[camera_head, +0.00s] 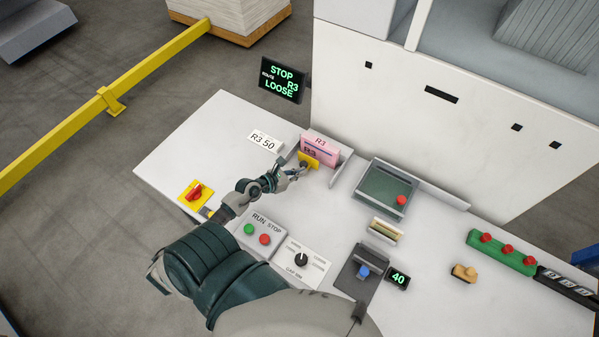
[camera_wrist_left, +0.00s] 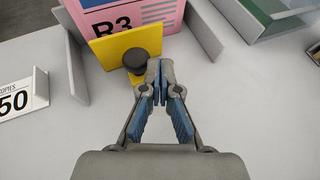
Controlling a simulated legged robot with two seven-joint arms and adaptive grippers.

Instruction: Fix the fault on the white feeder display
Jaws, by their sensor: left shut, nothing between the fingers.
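The black display (camera_head: 282,80) beside the white machine (camera_head: 400,110) shows green text: STOP, ROUTE R3, LOOSE. A pink R3 bundle (camera_head: 320,148) stands in a grey holder with a yellow plate (camera_head: 309,160) in front; both the pink bundle (camera_wrist_left: 145,12) and the yellow plate (camera_wrist_left: 112,48) show in the left wrist view. The plate carries a black round knob (camera_wrist_left: 135,60). My left gripper (camera_head: 301,171) is shut and empty, its tips (camera_wrist_left: 160,72) just right of the knob in the wrist view; contact is unclear. My right gripper is out of view.
A R3 50 card (camera_head: 265,140) stands left of the bundle. RUN/STOP buttons (camera_head: 258,235), a dial panel (camera_head: 303,262), a blue-knobbed unit (camera_head: 362,271) and a 40 readout (camera_head: 398,278) line the front. A green-floored tray (camera_head: 385,188) stands right; a red rotary switch (camera_head: 195,194) left.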

